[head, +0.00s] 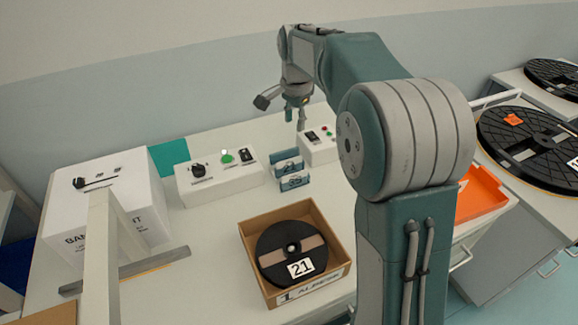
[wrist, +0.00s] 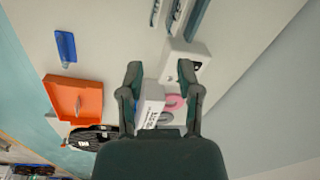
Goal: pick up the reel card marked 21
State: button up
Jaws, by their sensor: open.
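Two blue-grey cards stand upright on the bench, one behind the other. The rear card (head: 288,165) carries a white label that looks like 21, small and hard to read. The front card (head: 294,182) seems to read 35. My gripper (head: 296,115) is open and empty, above and behind the cards, apart from them. In the wrist view the open fingers (wrist: 161,72) have nothing between them, and upright slabs, perhaps the cards, show at the top edge. A black reel (head: 290,250) labelled 21 lies in a cardboard box (head: 258,292) at the front.
A white control box (head: 222,180) with a green button stands left of the cards. Another white control box (head: 322,150) stands right of them, near my gripper. A white carton (head: 105,215) is at left. An orange tray (head: 482,190) is at right, also seen in the wrist view (wrist: 75,97).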

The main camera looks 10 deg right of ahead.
jog(key=w+f+m, duration=0.1)
jog(key=w+f, duration=0.1)
jog(key=f, duration=0.4)
jog(key=w+f+m, duration=0.1)
jog(key=w+f, duration=0.1)
jog(key=f, duration=0.4)
jog(key=w+f+m+g, duration=0.1)
jog(key=w+f, duration=0.1)
jog(key=f, duration=0.4)
jog(key=shift+w+f, duration=0.1)
jog(key=shift+w, duration=0.25)
grip_shut()
